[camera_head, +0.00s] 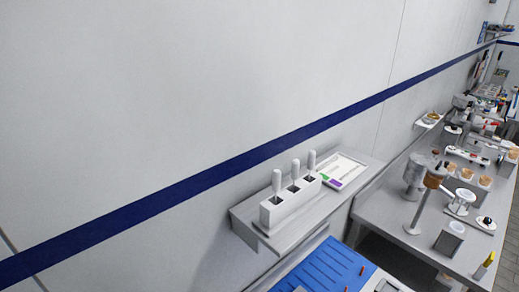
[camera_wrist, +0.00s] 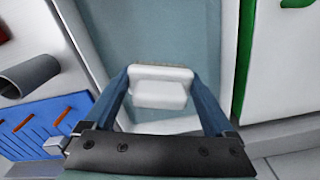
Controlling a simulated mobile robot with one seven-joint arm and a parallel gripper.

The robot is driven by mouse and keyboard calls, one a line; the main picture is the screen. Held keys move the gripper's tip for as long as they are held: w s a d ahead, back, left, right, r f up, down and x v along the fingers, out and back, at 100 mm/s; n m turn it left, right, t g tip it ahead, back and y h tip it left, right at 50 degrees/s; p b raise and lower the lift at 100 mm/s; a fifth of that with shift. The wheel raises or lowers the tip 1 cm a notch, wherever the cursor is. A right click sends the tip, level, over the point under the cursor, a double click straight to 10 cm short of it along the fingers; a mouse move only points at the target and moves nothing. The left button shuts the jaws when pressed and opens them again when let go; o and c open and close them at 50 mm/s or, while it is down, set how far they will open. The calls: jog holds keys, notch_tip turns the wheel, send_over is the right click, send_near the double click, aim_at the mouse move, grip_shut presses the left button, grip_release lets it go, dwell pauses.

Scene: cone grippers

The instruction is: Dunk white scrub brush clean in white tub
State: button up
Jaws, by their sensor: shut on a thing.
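In the wrist view, my gripper (camera_wrist: 160,76) is shut on the white scrub brush (camera_wrist: 159,95), with one blue finger on each side of its block-shaped body. A thin row of tan bristles shows along its far edge. Behind the brush is a smooth blue-grey area (camera_wrist: 150,30) with pale edges. It may be the inside of the white tub, but I cannot tell for sure. I cannot tell whether the brush touches it. Neither my gripper nor the brush shows in the head view.
A blue slotted panel with orange pegs (camera_wrist: 35,128) and a grey cylinder (camera_wrist: 32,73) lie left in the wrist view. A white panel with a green stripe (camera_wrist: 282,70) is at right. In the head view, a white holder (camera_head: 290,207) with three white-handled tools stands on a wall shelf.

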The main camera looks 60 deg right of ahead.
dwell(0.4)
notch_tip(320, 180, up, 4)
jog(key=p, duration=0.4)
jog(key=shift+r, duration=0.1)
dwell(0.9)
